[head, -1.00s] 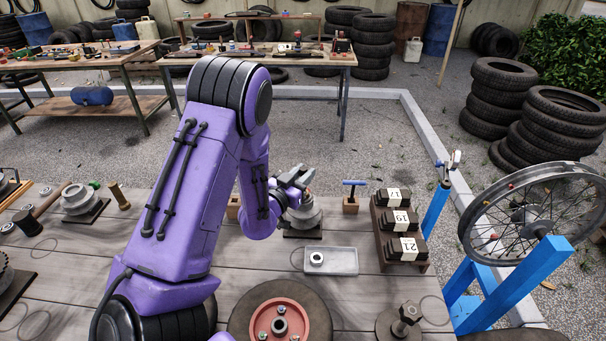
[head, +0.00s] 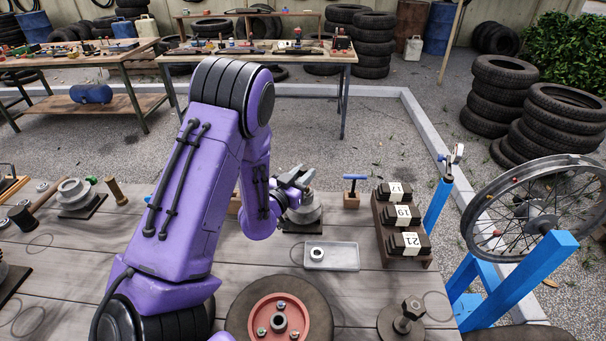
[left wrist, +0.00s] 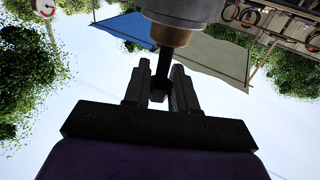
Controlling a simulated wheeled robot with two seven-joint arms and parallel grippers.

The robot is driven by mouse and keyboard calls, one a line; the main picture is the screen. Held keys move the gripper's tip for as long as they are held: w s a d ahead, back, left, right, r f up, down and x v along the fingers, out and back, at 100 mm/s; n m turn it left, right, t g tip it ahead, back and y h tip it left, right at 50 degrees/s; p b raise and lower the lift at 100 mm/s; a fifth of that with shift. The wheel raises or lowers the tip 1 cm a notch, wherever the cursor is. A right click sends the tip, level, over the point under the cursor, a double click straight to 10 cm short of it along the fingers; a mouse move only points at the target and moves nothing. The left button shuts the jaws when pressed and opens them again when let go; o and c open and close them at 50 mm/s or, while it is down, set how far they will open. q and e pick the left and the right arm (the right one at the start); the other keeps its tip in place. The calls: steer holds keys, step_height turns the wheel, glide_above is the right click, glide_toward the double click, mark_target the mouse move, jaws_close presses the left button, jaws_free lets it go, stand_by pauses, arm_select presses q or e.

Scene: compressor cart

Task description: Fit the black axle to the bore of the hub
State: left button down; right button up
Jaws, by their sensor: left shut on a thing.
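My left gripper (head: 296,178) is low over the workbench, by a grey metal hub (head: 304,212) on a dark base. In the left wrist view its two fingers (left wrist: 164,88) are shut on the black axle (left wrist: 164,72), whose faceted end shows between the fingertips. The axle meets a brass-coloured collar (left wrist: 168,36) on a grey round body (left wrist: 182,9). The collar hides the axle's other end, and I cannot tell how far in it goes. In the head view the axle cannot be made out. My right gripper is not in view.
A grey tray (head: 345,258) with a ring lies in front of the hub. Numbered dark blocks (head: 400,216), a blue-handled tool (head: 355,180) and a bolt on a round base (head: 402,320) stand to the right. A red-centred wheel (head: 262,307) lies in front.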

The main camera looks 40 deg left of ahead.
arm_select(q)
steer(key=shift+f+b, duration=1.35)
steer(key=shift+f, duration=0.2)
steer(key=shift+c, duration=2.2)
jaws_free()
steer(key=s+d+b, duration=0.1)
steer(key=s+b, duration=0.1)
steer(key=s, duration=0.5)
steer(key=shift+d, duration=0.15)
steer(key=shift+r, duration=0.1)
